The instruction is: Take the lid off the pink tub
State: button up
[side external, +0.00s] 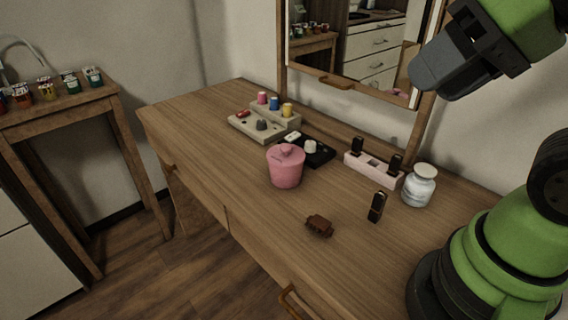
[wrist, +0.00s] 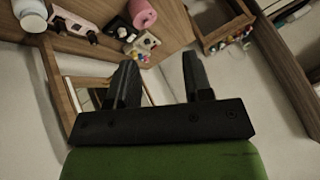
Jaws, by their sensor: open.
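The pink tub (side external: 286,171) stands upright on the wooden dresser top, near its middle. Its pink lid (side external: 286,152), with a small knob, sits on top of it. In the wrist view the pink tub (wrist: 142,14) shows at the top edge, partly cut off. My gripper (side external: 430,82) is high at the upper right in front of the mirror, well above and away from the tub. In the wrist view my gripper (wrist: 160,75) has its two black fingers apart with nothing between them.
Behind the tub are a grey stand with coloured spools (side external: 262,125) and a black tray (side external: 318,155). To the right are a pink holder (side external: 373,170), a lidded white jar (side external: 419,187) and a black upright piece (side external: 377,206). A brown object (side external: 320,226) lies in front. The dresser's left front is clear.

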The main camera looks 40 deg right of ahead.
jog(key=o, duration=1)
jog(key=m+g+h, duration=0.4)
jog(key=h, duration=0.1)
send_over(286, 147)
jog(key=s+a, duration=0.2)
jog(key=f, duration=1.9)
jog(key=shift+w+f, duration=0.1)
jog(key=shift+w, duration=0.1)
jog(key=shift+d+x, duration=0.2)
jog(key=shift+x, duration=2.95)
